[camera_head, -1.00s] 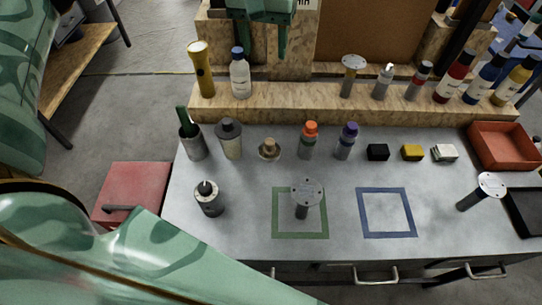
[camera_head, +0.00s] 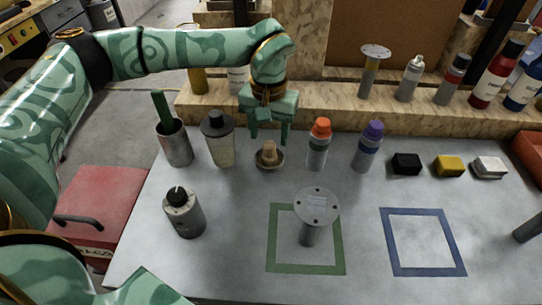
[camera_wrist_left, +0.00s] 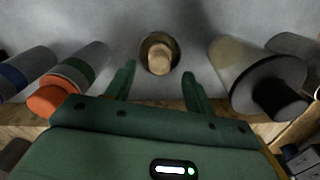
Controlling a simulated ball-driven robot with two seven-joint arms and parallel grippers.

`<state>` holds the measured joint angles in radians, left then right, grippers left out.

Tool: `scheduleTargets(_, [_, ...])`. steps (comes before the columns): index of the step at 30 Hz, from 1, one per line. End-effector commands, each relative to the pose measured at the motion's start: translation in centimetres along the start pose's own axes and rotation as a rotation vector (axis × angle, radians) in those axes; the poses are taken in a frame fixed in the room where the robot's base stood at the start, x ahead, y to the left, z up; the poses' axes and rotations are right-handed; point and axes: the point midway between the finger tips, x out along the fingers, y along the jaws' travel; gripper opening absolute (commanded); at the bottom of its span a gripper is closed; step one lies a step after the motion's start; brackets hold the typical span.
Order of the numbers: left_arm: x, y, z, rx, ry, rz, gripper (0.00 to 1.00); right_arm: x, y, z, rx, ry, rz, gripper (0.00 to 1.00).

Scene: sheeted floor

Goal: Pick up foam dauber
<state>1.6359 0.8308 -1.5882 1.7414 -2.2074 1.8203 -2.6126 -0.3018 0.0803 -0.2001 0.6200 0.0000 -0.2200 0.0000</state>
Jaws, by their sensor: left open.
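The foam dauber (camera_head: 268,152) looks like a small tan knob standing upright in a shallow round dish (camera_head: 268,167) on the grey worktop. It also shows in the left wrist view (camera_wrist_left: 158,57), between and beyond the fingertips. My left gripper (camera_head: 269,135) points down just above and behind the dauber, its two green fingers spread and empty. In the left wrist view the fingers (camera_wrist_left: 158,75) stand to either side of the dauber, and I see no contact. My right gripper is not in view.
A wooden ledge (camera_head: 340,117) runs behind. A round-topped stamp (camera_head: 316,207) stands in the green square in front. The blue square (camera_head: 422,212) is empty.

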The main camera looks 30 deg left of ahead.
Motion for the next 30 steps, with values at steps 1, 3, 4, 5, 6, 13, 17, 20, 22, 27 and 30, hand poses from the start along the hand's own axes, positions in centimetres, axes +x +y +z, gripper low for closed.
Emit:
scheduleTargets(1, [0.5,0.0,0.0,0.000,-0.001,0.000,0.54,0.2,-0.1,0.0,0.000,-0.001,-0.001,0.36])
scheduleTargets(3, [0.8,0.0,0.0,-0.001,-0.001,0.000,0.54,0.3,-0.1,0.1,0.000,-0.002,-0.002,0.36])
scheduleTargets(4, [0.9,0.0,0.0,-0.001,-0.001,0.000,0.54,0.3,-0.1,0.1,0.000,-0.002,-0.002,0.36])
scheduleTargets(5, [1.2,0.0,0.0,-0.001,-0.001,0.000,0.54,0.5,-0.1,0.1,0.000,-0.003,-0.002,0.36])
scheduleTargets(6, [1.6,0.0,-0.1,-0.001,-0.001,0.000,0.54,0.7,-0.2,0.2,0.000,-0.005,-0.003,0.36])
scheduleTargets(13, [5.5,0.0,-0.2,-0.001,-0.005,-0.001,0.54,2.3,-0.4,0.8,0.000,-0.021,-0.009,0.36])
scheduleTargets(17, [6.0,0.0,-0.3,0.000,0.000,0.000,0.54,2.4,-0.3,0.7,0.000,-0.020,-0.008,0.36])
scheduleTargets(20, [5.8,0.0,-0.3,0.000,0.001,0.000,0.54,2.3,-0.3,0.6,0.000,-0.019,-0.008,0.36])
scheduleTargets(22, [5.8,0.0,-0.3,-0.001,0.001,0.000,0.45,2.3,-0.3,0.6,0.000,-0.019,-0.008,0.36])
scheduleTargets(27, [5.8,0.0,-0.3,-0.001,0.001,0.000,0.13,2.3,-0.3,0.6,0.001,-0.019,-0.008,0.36])
scheduleTargets(30, [5.8,0.0,-0.3,-0.001,0.001,0.000,0.13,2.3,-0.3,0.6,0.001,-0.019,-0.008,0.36])
